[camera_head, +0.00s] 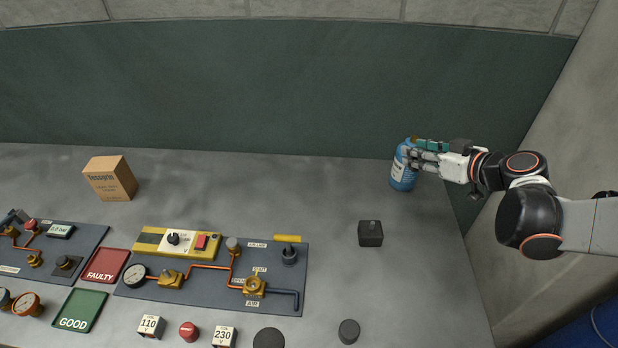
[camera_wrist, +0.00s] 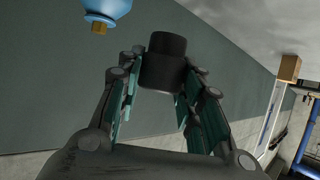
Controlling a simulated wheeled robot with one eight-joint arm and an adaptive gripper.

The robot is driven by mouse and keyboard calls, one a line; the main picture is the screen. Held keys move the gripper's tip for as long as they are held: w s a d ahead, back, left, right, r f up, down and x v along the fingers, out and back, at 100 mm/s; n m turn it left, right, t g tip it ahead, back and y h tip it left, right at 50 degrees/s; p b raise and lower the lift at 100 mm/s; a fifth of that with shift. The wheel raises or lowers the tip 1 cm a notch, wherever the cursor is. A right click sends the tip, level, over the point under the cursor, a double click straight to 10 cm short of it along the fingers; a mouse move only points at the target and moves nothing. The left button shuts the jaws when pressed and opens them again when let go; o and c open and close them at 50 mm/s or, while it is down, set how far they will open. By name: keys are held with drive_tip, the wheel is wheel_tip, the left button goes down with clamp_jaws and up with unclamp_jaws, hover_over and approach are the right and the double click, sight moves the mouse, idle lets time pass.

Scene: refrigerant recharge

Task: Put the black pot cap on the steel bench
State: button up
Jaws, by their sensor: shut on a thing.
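In the wrist view a black cylindrical cap (camera_wrist: 166,62) with a narrower end sits between the fingers of my gripper (camera_wrist: 160,85), which is shut on it. In the head view my gripper (camera_head: 416,154) is at the far right of the grey steel bench (camera_head: 330,190), overlapping the blue bottle (camera_head: 402,177). I cannot make out the cap there. In the wrist view the bottle (camera_wrist: 106,8) appears upside down with its brass fitting, apart from the cap. A dark square block (camera_head: 370,234) with a small stub on top stands on the bench.
Two black round pieces lie near the front, one at centre (camera_head: 268,339) and one to its right (camera_head: 349,331). A valve panel (camera_head: 215,290), red tray (camera_head: 105,266), green tray (camera_head: 80,310) and cardboard box (camera_head: 110,179) occupy the left and middle. The bench right of the block is clear.

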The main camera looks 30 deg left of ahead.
drive_tip(key=s+a+r+n+g+y, duration=0.1)
drive_tip(key=s+a+n+g, duration=0.15)
drive_tip(key=a, duration=0.55)
drive_tip(key=s+a+n+g, duration=0.2)
drive_tip(key=s+a+g, duration=0.15)
drive_tip(key=a, duration=0.45)
drive_tip(key=shift+t, duration=0.4)
drive_tip(key=f+b, duration=0.2)
drive_tip(key=f, duration=0.4)
drive_tip(key=f+b, duration=0.2)
drive_tip(key=f, duration=0.5)
drive_tip(key=f+b, duration=0.2)
drive_tip(key=f, duration=0.4)
drive_tip(key=shift+s+f, duration=0.35)
drive_tip(key=shift+s, duration=0.05)
drive_tip(key=shift+f, duration=0.15)
drive_tip(key=o, duration=1.1)
drive_tip(key=shift+c, duration=0.2)
drive_tip(key=shift+r, duration=0.25)
drive_tip(key=p+v, duration=0.3)
drive_tip(key=v, duration=0.9)
drive_tip(key=shift+f, duration=0.25)
